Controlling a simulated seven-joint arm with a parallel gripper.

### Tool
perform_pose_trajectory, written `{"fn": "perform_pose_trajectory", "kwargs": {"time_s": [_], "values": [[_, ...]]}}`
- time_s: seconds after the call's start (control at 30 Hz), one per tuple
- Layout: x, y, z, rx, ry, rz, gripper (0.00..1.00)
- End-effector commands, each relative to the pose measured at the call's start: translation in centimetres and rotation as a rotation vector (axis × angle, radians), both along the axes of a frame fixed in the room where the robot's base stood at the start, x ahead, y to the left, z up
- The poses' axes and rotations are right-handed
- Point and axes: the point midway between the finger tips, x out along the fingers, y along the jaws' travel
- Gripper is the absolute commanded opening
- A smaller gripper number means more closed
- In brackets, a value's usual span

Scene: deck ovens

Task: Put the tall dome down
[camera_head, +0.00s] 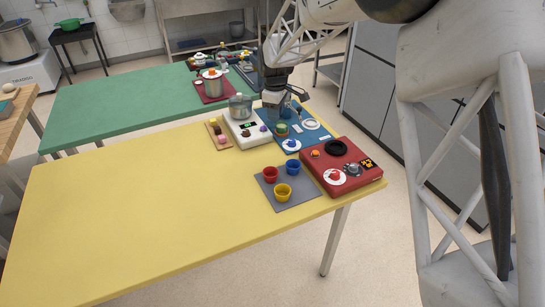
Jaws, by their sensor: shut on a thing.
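My gripper (274,113) points down over the blue mat (318,140) at the right end of the yellow table. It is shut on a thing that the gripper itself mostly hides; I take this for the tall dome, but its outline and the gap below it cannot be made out. A blue patch shows just right of the fingers. A clear, dome-shaped vessel (240,106) stands left of my gripper, at the back of a white device (247,131), apart from the fingers.
A red device (352,188) with a black ring stands in front of the blue mat. A grey mat (275,203) holds red, blue and yellow cups. A wooden board (218,140) with small items lies left. The yellow table's (130,210) left and middle are clear. A green table (120,106) stands behind.

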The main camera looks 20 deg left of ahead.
Motion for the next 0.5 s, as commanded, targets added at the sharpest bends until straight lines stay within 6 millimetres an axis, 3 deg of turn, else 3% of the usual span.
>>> {"fn": "perform_pose_trajectory", "kwargs": {"time_s": [0.13,0.5], "values": [[0.05,0.94,0.06,0.000,-0.001,0.001,0.06],[0.06,0.94,-0.10,0.000,0.000,0.001,0.06]]}}
